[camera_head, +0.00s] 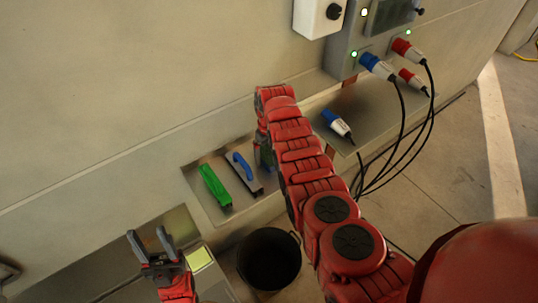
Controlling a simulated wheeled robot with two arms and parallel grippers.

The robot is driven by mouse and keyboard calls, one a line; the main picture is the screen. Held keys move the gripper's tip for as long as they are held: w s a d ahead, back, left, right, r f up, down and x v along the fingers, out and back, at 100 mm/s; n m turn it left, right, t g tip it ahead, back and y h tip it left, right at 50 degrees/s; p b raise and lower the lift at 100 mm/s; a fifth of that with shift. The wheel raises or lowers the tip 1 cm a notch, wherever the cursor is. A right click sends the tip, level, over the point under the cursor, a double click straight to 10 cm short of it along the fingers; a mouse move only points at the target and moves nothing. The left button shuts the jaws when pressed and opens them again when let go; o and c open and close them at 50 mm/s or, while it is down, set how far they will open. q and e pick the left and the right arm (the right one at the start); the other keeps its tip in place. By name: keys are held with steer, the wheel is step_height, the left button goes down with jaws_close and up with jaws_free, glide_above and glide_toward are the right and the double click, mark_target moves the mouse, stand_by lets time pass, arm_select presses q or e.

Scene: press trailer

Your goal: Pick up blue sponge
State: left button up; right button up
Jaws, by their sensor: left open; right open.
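A tool with a blue curved handle and a dark flat base (244,170) lies in the shallow metal tray (192,180); I take it for the blue sponge. A green block-like tool (212,183) lies beside it on the left. My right gripper (265,158) points down at the tray's right side, just right of the blue tool and apart from it. The red arm partly hides this gripper, and a bluish patch by its fingers is unclear. My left gripper (149,238) is open and empty at lower left, its two grey fingers spread, away from the tray.
A black bucket (268,262) stands on the floor below the tray. A blue and white plug (338,124) lies on the metal shelf at right. Plugs with black cables (402,110) hang from the grey socket box (349,50). A yellow-green pad (199,259) is near my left gripper.

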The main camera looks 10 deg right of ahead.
mark_target(269, 153)
steer(key=shift+f, duration=0.55)
steer(key=c, duration=1.2)
steer(key=shift+r, duration=0.1)
steer(key=shift+w+r, duration=0.1)
steer(key=shift+r, duration=0.7)
step_height(269, 153, up, 7)
steer(key=b, duration=0.2)
steer(key=shift+b, duration=0.3)
steer(key=shift+r, duration=0.65)
